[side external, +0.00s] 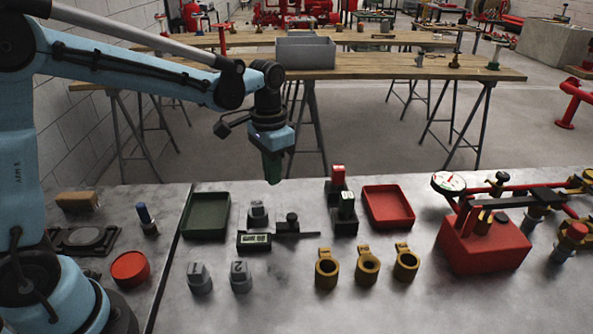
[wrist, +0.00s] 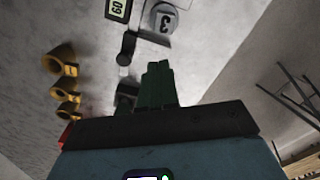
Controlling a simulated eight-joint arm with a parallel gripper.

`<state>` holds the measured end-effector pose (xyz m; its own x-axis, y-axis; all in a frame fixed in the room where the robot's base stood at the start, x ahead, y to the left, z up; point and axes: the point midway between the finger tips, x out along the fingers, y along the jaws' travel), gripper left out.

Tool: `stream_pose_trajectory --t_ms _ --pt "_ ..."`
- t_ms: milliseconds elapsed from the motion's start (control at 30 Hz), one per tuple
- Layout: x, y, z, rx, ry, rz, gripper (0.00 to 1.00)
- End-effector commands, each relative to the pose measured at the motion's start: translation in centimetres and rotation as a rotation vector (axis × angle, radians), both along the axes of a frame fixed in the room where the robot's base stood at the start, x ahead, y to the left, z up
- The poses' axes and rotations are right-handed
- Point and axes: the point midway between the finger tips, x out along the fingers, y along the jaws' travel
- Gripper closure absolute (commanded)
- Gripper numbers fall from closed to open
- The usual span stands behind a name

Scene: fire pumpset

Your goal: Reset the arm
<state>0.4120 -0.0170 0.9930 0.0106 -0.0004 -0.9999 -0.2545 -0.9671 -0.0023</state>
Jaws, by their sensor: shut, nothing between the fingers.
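My gripper (side external: 272,178) hangs in the air above the back part of the grey table, fingers pointing down. Its green fingers are together, and nothing shows between them. In the wrist view the closed fingers (wrist: 158,72) stand at the middle. My arm reaches in from the left, bent at the elbow, and touches nothing on the table.
Below lie a green tray (side external: 206,216), a red tray (side external: 388,207), a digital gauge (side external: 255,239), numbered grey parts (side external: 241,277), several brass rings (side external: 327,269) and a red pump box (side external: 484,244). A wooden table (side external: 400,66) stands behind. Air around my gripper is clear.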

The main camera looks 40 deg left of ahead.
Motion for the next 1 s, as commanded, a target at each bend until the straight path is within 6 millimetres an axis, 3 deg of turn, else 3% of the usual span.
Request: stream_pose_trajectory --t_ms 500,800,1000 --pt "-6.8 1.0 4.4 -0.027 -0.311 0.132 1.00" --pt "-10.8 1.5 4.3 -0.060 -0.509 0.211 1.00" --pt "-12.0 1.7 3.8 -0.077 -0.588 0.241 1.00"
